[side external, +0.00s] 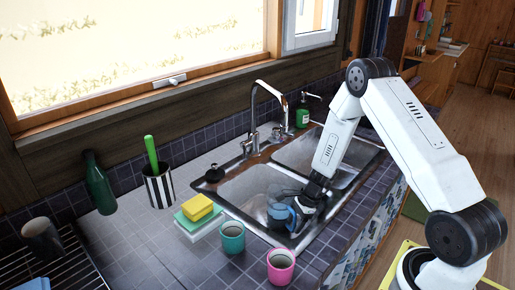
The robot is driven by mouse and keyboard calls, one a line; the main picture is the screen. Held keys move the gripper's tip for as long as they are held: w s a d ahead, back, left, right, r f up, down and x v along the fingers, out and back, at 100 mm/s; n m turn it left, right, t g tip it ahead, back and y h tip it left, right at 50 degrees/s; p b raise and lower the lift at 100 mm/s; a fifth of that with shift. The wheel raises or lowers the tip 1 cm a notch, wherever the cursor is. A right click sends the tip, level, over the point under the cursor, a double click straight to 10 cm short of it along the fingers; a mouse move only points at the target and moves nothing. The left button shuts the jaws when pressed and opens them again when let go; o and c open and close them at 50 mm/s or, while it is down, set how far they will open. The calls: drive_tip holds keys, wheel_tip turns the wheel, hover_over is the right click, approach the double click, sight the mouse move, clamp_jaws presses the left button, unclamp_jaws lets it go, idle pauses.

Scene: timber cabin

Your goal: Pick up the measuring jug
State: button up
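A clear bluish measuring jug (278,216) stands in the near part of the sink (243,193), close to its front right corner. My gripper (299,207) reaches down into the sink at the jug's right side. It is right at the jug and overlaps its edge in this view. The fingers are small and dark, so I cannot tell whether they are open or closed on the jug. Part of the jug's right side is hidden by the gripper.
A teal mug (232,237) and a pink mug (281,266) stand on the tiled counter in front of the sink. A yellow sponge (197,207) tops a small stack to the left. The tap (253,110) rises behind the basin. The second basin holds nothing visible.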

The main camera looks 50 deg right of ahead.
clamp_jaws()
idle(1.3)
